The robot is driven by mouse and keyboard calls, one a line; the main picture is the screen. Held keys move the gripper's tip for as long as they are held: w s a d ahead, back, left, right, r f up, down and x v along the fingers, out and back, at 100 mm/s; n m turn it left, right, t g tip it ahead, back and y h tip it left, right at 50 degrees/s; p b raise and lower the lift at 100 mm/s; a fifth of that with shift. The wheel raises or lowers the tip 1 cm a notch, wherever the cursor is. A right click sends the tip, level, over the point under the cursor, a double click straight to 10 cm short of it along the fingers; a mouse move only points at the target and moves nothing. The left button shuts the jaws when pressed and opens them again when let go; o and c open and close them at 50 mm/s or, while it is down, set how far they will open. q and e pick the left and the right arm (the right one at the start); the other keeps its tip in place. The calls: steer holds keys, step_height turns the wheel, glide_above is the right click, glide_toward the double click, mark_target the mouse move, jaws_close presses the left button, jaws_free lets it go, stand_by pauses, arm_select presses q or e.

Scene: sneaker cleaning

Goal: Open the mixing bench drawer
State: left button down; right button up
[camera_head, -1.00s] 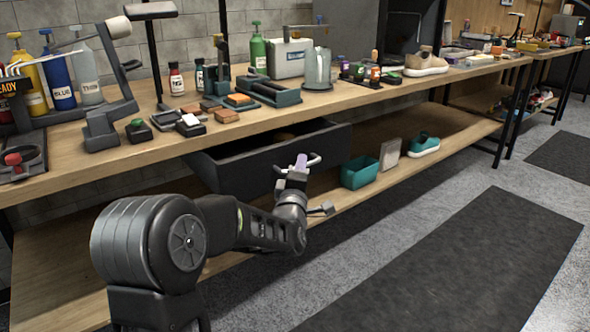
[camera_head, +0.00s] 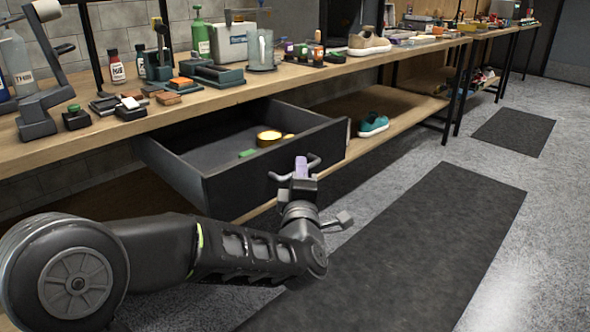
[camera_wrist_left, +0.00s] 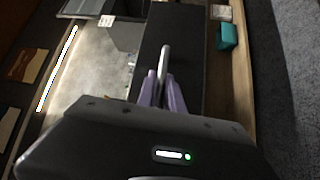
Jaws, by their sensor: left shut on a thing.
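The mixing bench drawer (camera_head: 262,172) is dark grey and stands pulled well out from under the bench top. Inside it lie a round amber-coloured item (camera_head: 269,138) and a small green item (camera_head: 247,153). My left gripper (camera_head: 301,165) is at the drawer's front, shut on the drawer handle (camera_head: 282,177), a grey bar. The left wrist view shows the purple fingertips (camera_wrist_left: 162,90) on both sides of the bar handle (camera_wrist_left: 165,62), with the dark drawer front behind. My right gripper is not in view.
The bench top (camera_head: 215,95) carries bottles, small blocks, a white box (camera_head: 232,42) and a beige sneaker (camera_head: 369,43). A teal shoe (camera_head: 373,124) is on the lower shelf. Dark mats (camera_head: 430,230) lie on the floor, which is clear at right.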

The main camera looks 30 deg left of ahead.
arm_select(q)
steer(key=c, duration=1.8)
jaws_free()
steer(key=p+v, duration=0.1)
steer(key=v, duration=0.6)
steer(key=shift+s+d+f, duration=0.1)
steer(key=shift+s+d, duration=0.05)
steer(key=shift+s, duration=0.2)
